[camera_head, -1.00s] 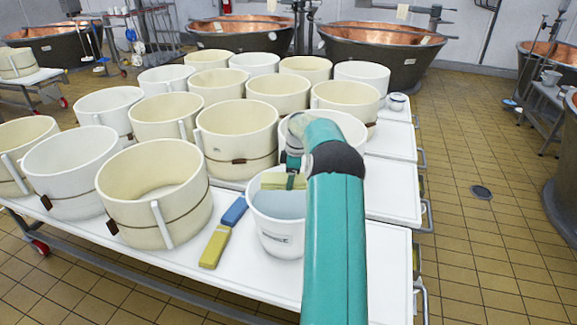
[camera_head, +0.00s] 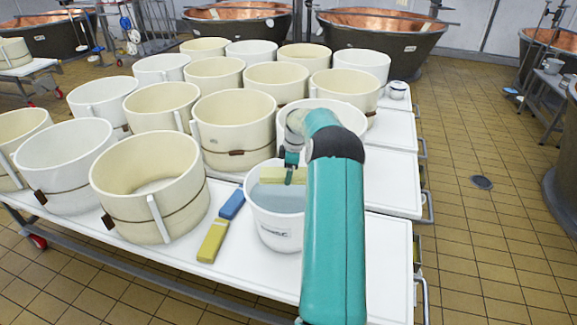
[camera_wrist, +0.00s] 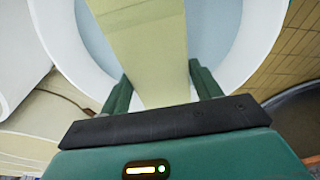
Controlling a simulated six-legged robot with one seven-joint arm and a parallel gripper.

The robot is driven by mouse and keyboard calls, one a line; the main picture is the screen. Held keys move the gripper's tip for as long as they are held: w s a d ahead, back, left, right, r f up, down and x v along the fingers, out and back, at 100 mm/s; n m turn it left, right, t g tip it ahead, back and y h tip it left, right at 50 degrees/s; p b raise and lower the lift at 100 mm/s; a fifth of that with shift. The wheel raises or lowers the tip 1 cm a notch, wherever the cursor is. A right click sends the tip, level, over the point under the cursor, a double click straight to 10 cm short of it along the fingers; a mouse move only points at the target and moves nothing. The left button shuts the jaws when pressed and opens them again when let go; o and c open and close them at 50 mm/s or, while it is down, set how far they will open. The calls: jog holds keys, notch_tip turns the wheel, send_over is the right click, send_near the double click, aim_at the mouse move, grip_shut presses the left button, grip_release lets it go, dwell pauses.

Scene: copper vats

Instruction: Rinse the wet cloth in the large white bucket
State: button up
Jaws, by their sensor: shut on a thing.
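The pale yellow cloth (camera_head: 283,176) is a flat strip held level at the mouth of the white bucket (camera_head: 275,233), which has bluish water (camera_head: 284,199) inside. My gripper (camera_head: 292,170) is shut on the cloth. In the wrist view the cloth (camera_wrist: 143,45) runs out between the two dark green fingers of my gripper (camera_wrist: 157,80), with the bucket's rim (camera_wrist: 250,40) around it. I cannot tell whether the cloth touches the water. My arm hides the bucket's right side.
A blue block (camera_head: 232,204) and a yellow block (camera_head: 212,241) lie left of the bucket on the white table (camera_head: 250,275). Several large cream and white tubs (camera_head: 150,190) crowd the left and back. The tabletop's front is clear.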

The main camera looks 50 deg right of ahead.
notch_tip(320, 180, down, 12)
jog(key=shift+r, duration=0.2)
dwell(0.8)
jog(key=shift+w, duration=0.1)
jog(key=shift+r, duration=0.1)
dwell(1.4)
jog(key=shift+r, duration=7.75)
